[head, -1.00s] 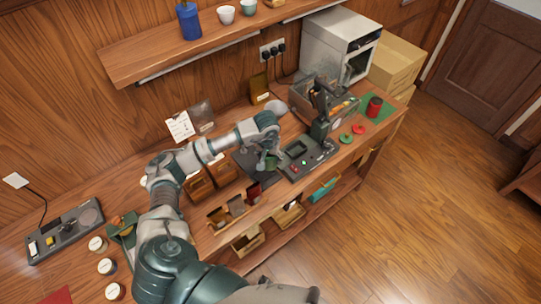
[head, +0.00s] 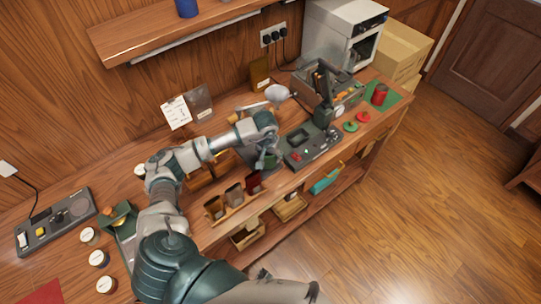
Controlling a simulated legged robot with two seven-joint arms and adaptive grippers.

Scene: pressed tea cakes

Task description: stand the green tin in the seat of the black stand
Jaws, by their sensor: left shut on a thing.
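My left gripper (head: 266,160) is over the middle of the bench, pointing down. It is shut on a small dark green thing, which looks like the green tin (head: 267,163); the fingers hide much of it. A dark flat piece (head: 245,155), perhaps the black stand, lies behind and under the gripper, and its seat is hidden. I cannot tell whether the tin touches it. My right gripper is not seen.
A black press (head: 305,150) with buttons stands just right of the gripper. White-lidded jars (head: 98,259) stand at left.

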